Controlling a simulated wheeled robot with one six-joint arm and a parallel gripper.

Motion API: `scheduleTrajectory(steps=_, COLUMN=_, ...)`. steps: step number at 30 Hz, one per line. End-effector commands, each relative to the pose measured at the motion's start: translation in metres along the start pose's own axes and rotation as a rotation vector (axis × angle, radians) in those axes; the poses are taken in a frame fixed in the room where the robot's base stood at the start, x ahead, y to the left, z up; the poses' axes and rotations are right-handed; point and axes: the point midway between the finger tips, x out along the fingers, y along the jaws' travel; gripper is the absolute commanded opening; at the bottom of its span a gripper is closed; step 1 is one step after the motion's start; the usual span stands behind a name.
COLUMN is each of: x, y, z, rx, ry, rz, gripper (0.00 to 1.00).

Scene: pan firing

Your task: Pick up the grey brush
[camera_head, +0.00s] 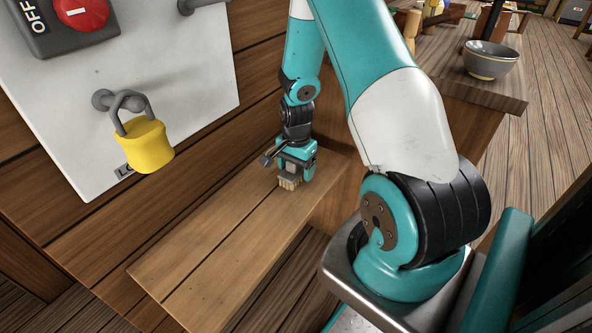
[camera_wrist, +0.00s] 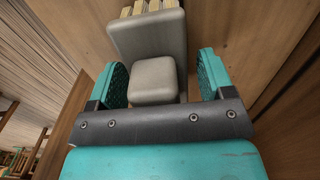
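The grey brush (camera_head: 290,181) is at the far end of the wooden bench, with its pale bristles downward. In the wrist view the brush (camera_wrist: 155,77) shows its grey block, a raised grey grip and the bristles at the top edge. My gripper (camera_head: 297,167) is over the brush, pointing down. In the wrist view my gripper (camera_wrist: 163,72) is open, with its teal fingers on either side of the raised grip. A gap shows at the right finger; the left finger looks close to the grip, and I cannot tell if it touches.
The wooden bench (camera_head: 215,245) is otherwise clear. A grey wall panel (camera_head: 190,75) at the left carries a yellow padlock (camera_head: 147,145) and a red switch (camera_head: 82,12). A grey bowl (camera_head: 490,60) stands on a counter at the right.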

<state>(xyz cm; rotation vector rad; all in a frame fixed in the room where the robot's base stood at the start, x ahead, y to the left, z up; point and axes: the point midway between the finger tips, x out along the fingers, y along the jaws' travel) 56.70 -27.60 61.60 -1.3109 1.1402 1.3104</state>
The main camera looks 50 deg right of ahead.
Motion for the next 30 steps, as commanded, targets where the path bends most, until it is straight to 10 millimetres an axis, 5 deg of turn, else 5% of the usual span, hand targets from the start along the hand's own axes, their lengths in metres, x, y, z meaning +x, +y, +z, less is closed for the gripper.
scheduleTrajectory(steps=1, x=0.0, y=0.0, z=0.0, rx=0.0, ry=0.0, rz=0.0, gripper=0.62)
scheduleTrajectory(steps=6, x=0.0, y=0.0, z=0.0, rx=0.0, ry=0.0, rz=0.0, gripper=0.27)
scheduleTrajectory(steps=20, x=-0.016, y=-0.001, z=0.0, rx=0.0, ry=0.001, rz=-0.002, gripper=0.27)
scheduleTrajectory(steps=30, x=-0.1, y=-0.001, z=-0.001, rx=0.0, ry=0.004, rz=-0.006, gripper=0.27)
